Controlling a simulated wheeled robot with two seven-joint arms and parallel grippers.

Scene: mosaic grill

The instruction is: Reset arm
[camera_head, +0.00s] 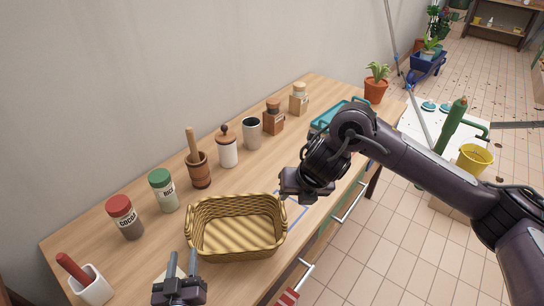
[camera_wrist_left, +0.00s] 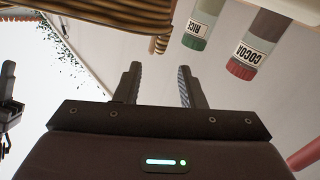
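My left gripper (camera_head: 183,262) is at the bottom of the head view, in front of the wicker basket (camera_head: 236,246). Its two fingers stand apart with nothing between them; the left wrist view shows the same open, empty fingers (camera_wrist_left: 160,82). My right arm comes in from the right and reaches over the table. Its gripper (camera_head: 296,192) is beside the basket's right end, above the tabletop; its fingers cannot be made out clearly. Part of it seems to show at the left edge of the left wrist view.
A cocoa jar (camera_head: 125,218), rice jar (camera_head: 163,190), mortar with pestle (camera_head: 199,170), lidded white jar (camera_head: 227,150) and grey cup (camera_head: 252,134) line the wall. A white container (camera_head: 93,288) with a red handle stands front left. A teal tray (camera_head: 337,112) and potted plant (camera_head: 376,88) stand farther back.

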